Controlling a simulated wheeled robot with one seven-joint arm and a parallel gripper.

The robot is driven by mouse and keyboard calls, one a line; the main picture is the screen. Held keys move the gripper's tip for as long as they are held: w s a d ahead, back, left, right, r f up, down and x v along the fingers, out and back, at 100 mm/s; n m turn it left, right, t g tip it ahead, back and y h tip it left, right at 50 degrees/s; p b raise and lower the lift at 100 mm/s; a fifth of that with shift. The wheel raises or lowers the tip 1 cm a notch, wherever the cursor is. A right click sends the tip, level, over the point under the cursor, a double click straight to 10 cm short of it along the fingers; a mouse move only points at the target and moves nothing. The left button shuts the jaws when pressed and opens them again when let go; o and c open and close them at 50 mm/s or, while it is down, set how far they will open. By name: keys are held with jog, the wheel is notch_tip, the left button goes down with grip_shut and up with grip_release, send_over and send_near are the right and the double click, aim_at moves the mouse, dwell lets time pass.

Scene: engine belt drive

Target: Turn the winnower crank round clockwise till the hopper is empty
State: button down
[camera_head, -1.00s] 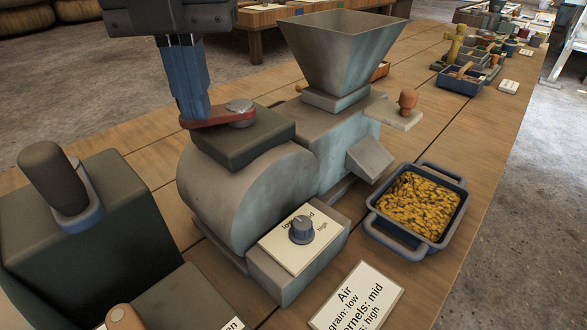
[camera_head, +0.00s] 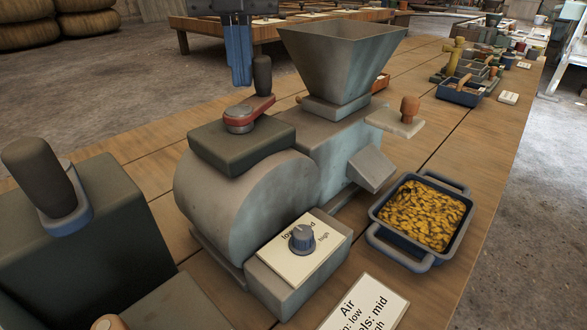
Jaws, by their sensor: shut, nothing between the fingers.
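The winnower (camera_head: 240,205) is a grey-green machine with a rounded drum. On its top block, the crank (camera_head: 249,111) is a red arm with an upright dark handle (camera_head: 262,77); the arm points back and right from its pivot. My gripper (camera_head: 240,82) hangs with blue fingers shut and empty, just left of the handle. I cannot tell whether they touch. The square hopper (camera_head: 340,62) stands behind the drum; the inner walls that show are bare, its bottom is hidden. A spout (camera_head: 371,167) slopes toward a blue tray (camera_head: 375,232) filled with yellow-brown grain (camera_head: 420,215).
A wooden knob (camera_head: 410,107) stands on a plate beside the hopper. A dark machine (camera_head: 75,240) stands at front left.

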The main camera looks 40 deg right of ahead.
aim_at(256, 93)
jog(key=shift+s+d+f, duration=0.1)
jog(key=shift+s+d, duration=0.35)
jog(key=shift+d, duration=0.1)
jog(key=shift+s, duration=0.1)
notch_tip(256, 93, up, 8)
jog(key=p, duration=0.4)
jog(key=shift+p, duration=0.3)
